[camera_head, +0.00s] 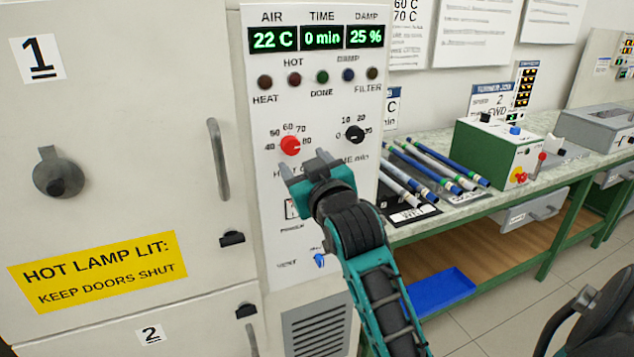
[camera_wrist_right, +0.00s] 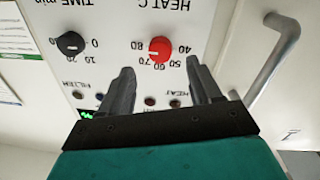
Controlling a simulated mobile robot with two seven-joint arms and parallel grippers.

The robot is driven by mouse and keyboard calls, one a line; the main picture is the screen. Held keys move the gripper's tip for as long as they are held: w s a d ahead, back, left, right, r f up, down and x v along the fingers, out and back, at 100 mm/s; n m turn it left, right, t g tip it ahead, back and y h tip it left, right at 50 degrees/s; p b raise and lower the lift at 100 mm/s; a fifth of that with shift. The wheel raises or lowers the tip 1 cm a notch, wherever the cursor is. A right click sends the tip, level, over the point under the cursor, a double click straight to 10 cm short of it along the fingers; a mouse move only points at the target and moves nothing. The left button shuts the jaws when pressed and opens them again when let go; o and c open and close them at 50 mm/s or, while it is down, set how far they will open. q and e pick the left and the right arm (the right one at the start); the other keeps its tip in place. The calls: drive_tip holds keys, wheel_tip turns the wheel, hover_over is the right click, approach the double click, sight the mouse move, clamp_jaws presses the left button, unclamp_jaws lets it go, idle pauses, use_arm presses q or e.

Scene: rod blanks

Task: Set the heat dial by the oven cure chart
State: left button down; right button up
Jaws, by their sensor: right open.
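The red heat dial (camera_head: 290,145) is on the white oven panel, inside a scale from 40 to 80. Its white mark seems to point toward 80. In the right wrist view the dial (camera_wrist_right: 160,49) appears upside down, just beyond the fingertips. My right gripper (camera_head: 303,163) is open and empty, just below and in front of the dial; in the wrist view its fingers (camera_wrist_right: 160,68) stand apart on either side, not gripping it. A partly cropped wall sheet (camera_head: 408,30) reads 60 C and 70 C; I cannot tell whether it is the cure chart.
The displays (camera_head: 317,37) read 22 C, 0 min and 25 %. A black time dial (camera_head: 355,134) sits right of the heat dial. A door handle (camera_head: 218,160) stands out left. Rods (camera_head: 440,165) and a green box (camera_head: 500,150) are on the bench at right.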

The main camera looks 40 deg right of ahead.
drive_tip(key=v, duration=0.6)
drive_tip(key=shift+s, duration=0.4)
drive_tip(key=shift+a, duration=0.15)
drive_tip(key=a+f+n+g+y, duration=0.1)
drive_tip(key=a+f+y, duration=0.15)
drive_tip(key=f, duration=0.65)
drive_tip(key=a+f+n+g+y, duration=0.15)
drive_tip(key=a+f, duration=0.25)
drive_tip(key=f, duration=0.4)
drive_tip(key=s+a+f+g+y, duration=0.1)
drive_tip(key=s+a+f+g, duration=0.1)
drive_tip(key=s+f, duration=0.4)
drive_tip(key=s+a+f+g+y, duration=0.2)
drive_tip(key=s+a+f, duration=0.3)
drive_tip(key=f, duration=0.7)
drive_tip(key=shift+s+f+n, duration=0.15)
drive_tip(key=shift+s+n, duration=0.2)
drive_tip(key=shift+s, duration=0.75)
drive_tip(key=shift+d, duration=0.1)
